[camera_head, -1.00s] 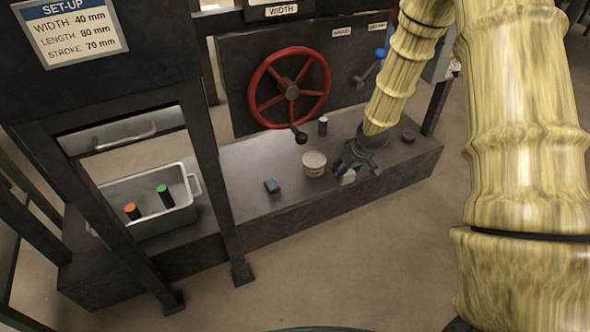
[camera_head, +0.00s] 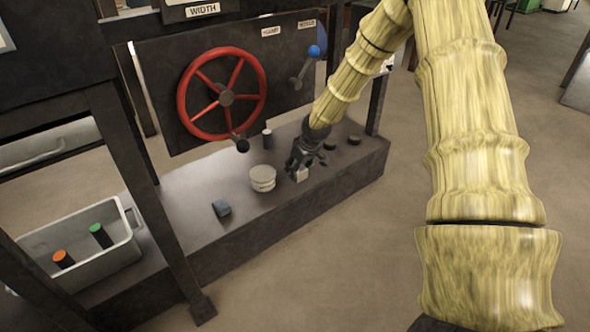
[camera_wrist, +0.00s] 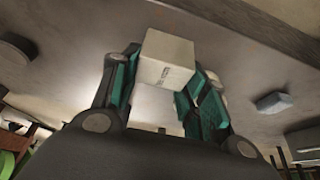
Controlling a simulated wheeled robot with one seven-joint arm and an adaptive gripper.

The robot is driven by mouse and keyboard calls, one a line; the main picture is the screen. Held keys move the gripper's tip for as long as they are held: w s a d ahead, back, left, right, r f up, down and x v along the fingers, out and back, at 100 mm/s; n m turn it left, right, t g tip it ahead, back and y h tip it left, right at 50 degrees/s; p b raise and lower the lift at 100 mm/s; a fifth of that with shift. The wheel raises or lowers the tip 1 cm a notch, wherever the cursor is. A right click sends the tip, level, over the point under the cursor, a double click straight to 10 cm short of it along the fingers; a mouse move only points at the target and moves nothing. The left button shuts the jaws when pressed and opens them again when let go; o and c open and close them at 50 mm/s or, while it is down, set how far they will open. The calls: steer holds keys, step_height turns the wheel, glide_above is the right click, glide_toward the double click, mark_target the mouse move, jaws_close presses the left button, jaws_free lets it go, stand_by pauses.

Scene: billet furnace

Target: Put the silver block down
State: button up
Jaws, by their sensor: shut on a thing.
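The silver block (camera_head: 302,175) is a small pale cube at the fingertips of my gripper (camera_head: 302,166), over the right part of the dark bench (camera_head: 225,234). In the wrist view the block (camera_wrist: 166,60) sits between the two teal-padded fingers of my gripper (camera_wrist: 158,85), which is shut on it. The block is just above or on the bench top; I cannot tell whether it touches. Its far side and part of its lower end are hidden.
A white round tub (camera_head: 262,178) stands just left of my gripper, with a blue-grey block (camera_head: 221,209) farther left. A dark cylinder (camera_head: 267,137) and dark pucks (camera_head: 354,139) stand behind. A grey bin (camera_head: 85,250) holds orange-topped and green-topped cylinders. A red handwheel (camera_head: 222,94) is on the panel.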

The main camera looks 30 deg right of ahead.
steer(key=w+d+b, duration=0.1)
steer(key=w+d, duration=0.1)
steer(key=w, duration=0.1)
steer(key=w+f+b, duration=0.1)
steer(key=w, duration=0.1)
steer(key=shift+d+b, duration=0.3)
steer(key=shift+d, duration=0.1)
steer(key=shift+w+d+r, duration=0.15)
steer(key=shift+w+d, duration=0.05)
steer(key=shift+w, duration=0.2)
steer(key=shift+f+b, duration=1.8)
steer(key=shift+r, duration=0.1)
steer(key=o, duration=1.3)
steer(key=shift+c, duration=0.2)
